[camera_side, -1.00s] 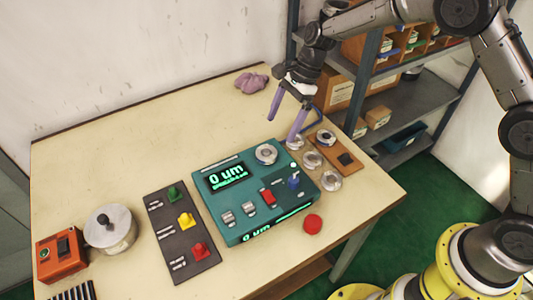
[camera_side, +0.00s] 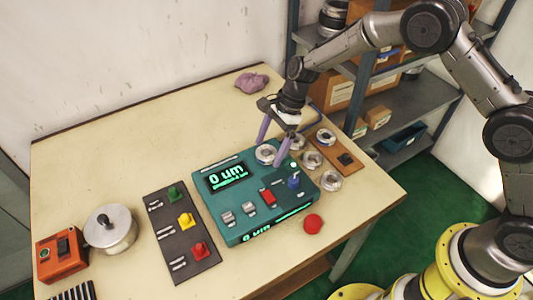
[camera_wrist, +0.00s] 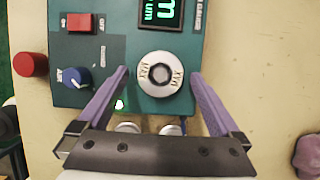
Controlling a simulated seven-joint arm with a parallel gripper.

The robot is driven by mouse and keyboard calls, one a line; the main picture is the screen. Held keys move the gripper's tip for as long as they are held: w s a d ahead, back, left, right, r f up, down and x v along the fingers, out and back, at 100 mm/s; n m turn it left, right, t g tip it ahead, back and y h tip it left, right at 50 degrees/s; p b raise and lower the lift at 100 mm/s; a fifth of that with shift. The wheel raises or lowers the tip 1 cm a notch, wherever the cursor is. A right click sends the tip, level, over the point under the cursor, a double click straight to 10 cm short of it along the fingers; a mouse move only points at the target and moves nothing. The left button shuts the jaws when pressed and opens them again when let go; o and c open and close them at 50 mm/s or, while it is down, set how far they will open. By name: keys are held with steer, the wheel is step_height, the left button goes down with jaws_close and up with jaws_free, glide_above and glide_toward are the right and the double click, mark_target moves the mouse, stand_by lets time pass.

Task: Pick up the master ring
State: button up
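A silver ring marked MAX (camera_wrist: 160,74) sits on the teal gauge box (camera_wrist: 118,60); I take it as the master ring. In the side view this ring (camera_side: 265,155) is at the box's back right corner, partly beside my fingers. My gripper (camera_side: 270,150) has purple fingers, spread apart and pointing down over the ring. In the wrist view my open gripper (camera_wrist: 159,76) has one finger on each side of the ring, with gaps. Nothing is held. The exact height of the fingertips above the box is hard to tell.
Several loose metal rings (camera_side: 312,160) lie right of the box. A wooden board (camera_side: 338,147) holds another ring. A red knob (camera_side: 312,223) stands in front. A dark panel with coloured blocks (camera_side: 170,238) and a pot (camera_side: 110,232) are left. The table's back left is clear.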

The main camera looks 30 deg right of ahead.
jaws_close()
stand_by(0.3)
steer(key=shift+r, duration=0.15)
